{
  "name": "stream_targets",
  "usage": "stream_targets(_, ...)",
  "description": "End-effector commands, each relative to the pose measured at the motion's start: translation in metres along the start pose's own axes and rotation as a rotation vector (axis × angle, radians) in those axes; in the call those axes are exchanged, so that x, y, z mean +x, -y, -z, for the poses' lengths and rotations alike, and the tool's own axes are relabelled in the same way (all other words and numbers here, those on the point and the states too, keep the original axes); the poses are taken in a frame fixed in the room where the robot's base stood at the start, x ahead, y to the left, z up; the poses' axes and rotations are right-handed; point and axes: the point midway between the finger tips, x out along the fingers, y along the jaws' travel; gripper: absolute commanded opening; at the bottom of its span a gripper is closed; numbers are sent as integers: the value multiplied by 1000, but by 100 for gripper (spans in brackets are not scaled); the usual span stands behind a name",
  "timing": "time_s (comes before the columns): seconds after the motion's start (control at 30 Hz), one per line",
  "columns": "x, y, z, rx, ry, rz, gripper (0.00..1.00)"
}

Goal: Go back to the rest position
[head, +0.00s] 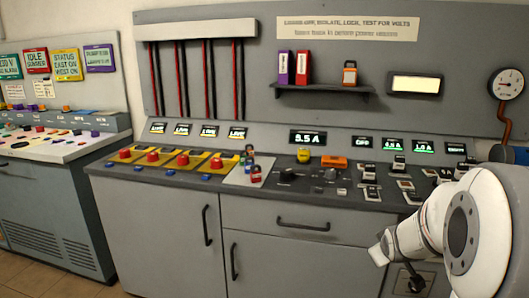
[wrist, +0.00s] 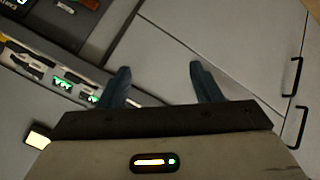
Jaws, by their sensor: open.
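My gripper (wrist: 160,76) shows in the wrist view with its two dark blue fingers spread apart and nothing between them. Behind the fingers are plain grey cabinet fronts, and the fingers touch nothing that I can see. In the head view my white arm is at the lower right, in front of the right part of the console (head: 335,225). The fingers cannot be made out there.
The console top carries red knobs (head: 152,156), small switches and a yellow item (head: 303,155). A shelf (head: 320,89) with red and purple binders and an orange device hangs above. A second console (head: 70,147) stands left. Cabinet handles (head: 207,226) stick out in front. Floor shows lower left.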

Motion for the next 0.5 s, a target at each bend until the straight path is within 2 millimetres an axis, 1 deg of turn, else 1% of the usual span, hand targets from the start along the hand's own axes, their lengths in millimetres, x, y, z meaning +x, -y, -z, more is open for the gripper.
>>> stream_targets(0.03,-46,2,22,38,30,34,59)
stream_targets(0.07,-65,8,25,66,55,56,59)
stream_targets(0.1,-90,16,30,101,89,85,59)
stream_targets(0.17,-128,29,34,151,141,130,59)
stream_targets(0.2,-154,37,36,185,179,159,59)
stream_targets(0.27,-192,50,37,231,234,203,59)
stream_targets(0.3,-216,58,36,260,270,230,59)
stream_targets(0.37,-250,69,33,298,324,268,59)
stream_targets(0.4,-270,76,30,320,358,291,59)
stream_targets(0.5,-308,90,23,358,431,335,59)
